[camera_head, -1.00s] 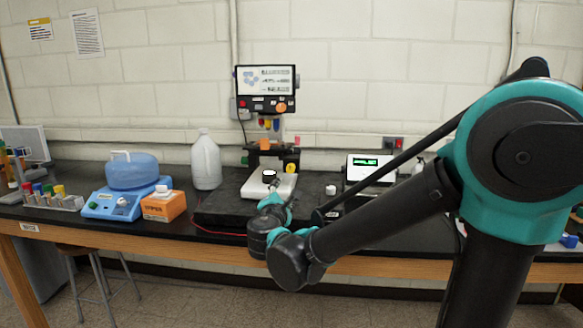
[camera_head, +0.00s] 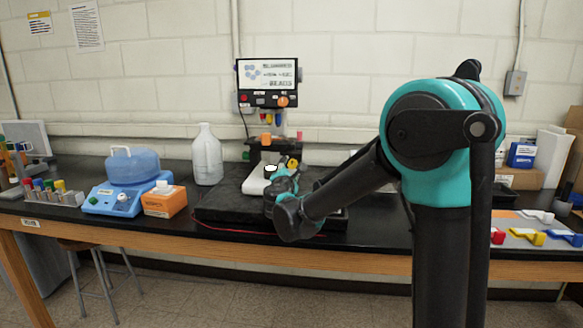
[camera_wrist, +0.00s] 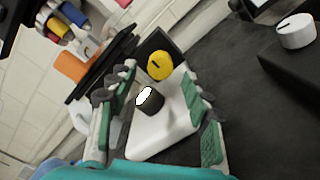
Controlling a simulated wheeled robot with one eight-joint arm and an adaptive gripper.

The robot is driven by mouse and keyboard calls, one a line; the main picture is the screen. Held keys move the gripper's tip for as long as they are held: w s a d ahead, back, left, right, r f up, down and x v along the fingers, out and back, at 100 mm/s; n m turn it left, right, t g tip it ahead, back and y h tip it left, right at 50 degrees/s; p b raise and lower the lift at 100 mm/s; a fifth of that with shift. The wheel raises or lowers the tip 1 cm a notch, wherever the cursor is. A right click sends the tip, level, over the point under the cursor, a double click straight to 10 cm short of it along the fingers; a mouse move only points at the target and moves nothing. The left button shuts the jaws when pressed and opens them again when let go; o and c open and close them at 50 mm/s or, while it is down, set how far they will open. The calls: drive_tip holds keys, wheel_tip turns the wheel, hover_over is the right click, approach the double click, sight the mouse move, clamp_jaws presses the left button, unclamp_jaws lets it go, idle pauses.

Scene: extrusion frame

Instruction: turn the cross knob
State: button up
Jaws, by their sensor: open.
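No knob with a clear cross shape can be made out. The wrist view shows a yellow round knob (camera_wrist: 160,65) with a dark mark, on a black block behind a white base (camera_wrist: 162,140). A short black cylinder with a bright white top (camera_wrist: 149,99) stands over the white base, nearer to me. My gripper (camera_wrist: 158,106) is open, its green-padded fingers on either side of that cylinder in the picture; contact cannot be told. In the head view my gripper (camera_head: 283,178) is over the front of the instrument, and the yellow knob (camera_head: 292,163) shows just behind it.
A white knob (camera_wrist: 296,31) sits on a black box to the right in the wrist view. A screen (camera_head: 268,83) stands above the instrument. A white jug (camera_head: 207,155), blue device (camera_head: 122,180) and orange box (camera_head: 165,200) stand to the left. Colored parts (camera_head: 540,237) lie at the right.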

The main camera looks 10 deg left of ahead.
sight(292, 165)
drive_tip(key=shift+w+d, duration=0.1)
drive_tip(key=shift+w, duration=1.6)
clamp_jaws()
